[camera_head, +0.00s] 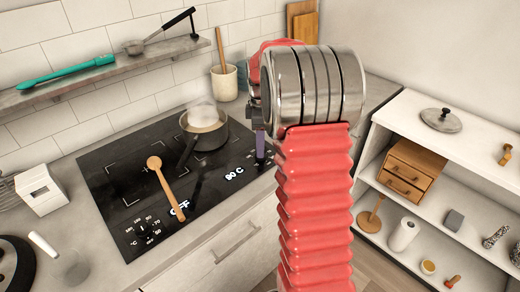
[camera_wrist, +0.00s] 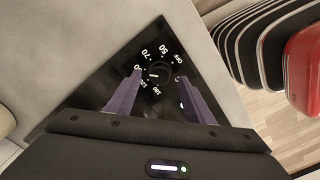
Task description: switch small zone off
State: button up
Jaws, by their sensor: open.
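The black hob (camera_head: 110,185) is set in the counter. A white "90 C" readout shows near its right end and an "OFF" readout near its front. A dial with a knob (camera_head: 143,230) is at its front left corner. My gripper (camera_head: 260,150) is open at the hob's right corner. In the wrist view, my gripper (camera_wrist: 160,78) has its two purple fingers on either side of a dark knob (camera_wrist: 160,72), ringed by numbers and "OFF". The fingers look apart from the knob; contact cannot be told. My arm hides part of this corner in the head view.
A steaming pot (camera_head: 207,135) stands at the hob's back right. A wooden spoon (camera_head: 165,183) shows over the hob. A utensil crock (camera_head: 224,83) stands behind. A wall shelf (camera_head: 110,68) runs above, and an open shelf unit (camera_head: 465,145) stands at the right.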

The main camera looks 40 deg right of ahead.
jog(key=shift+f, duration=1.4)
jog(key=c, duration=1)
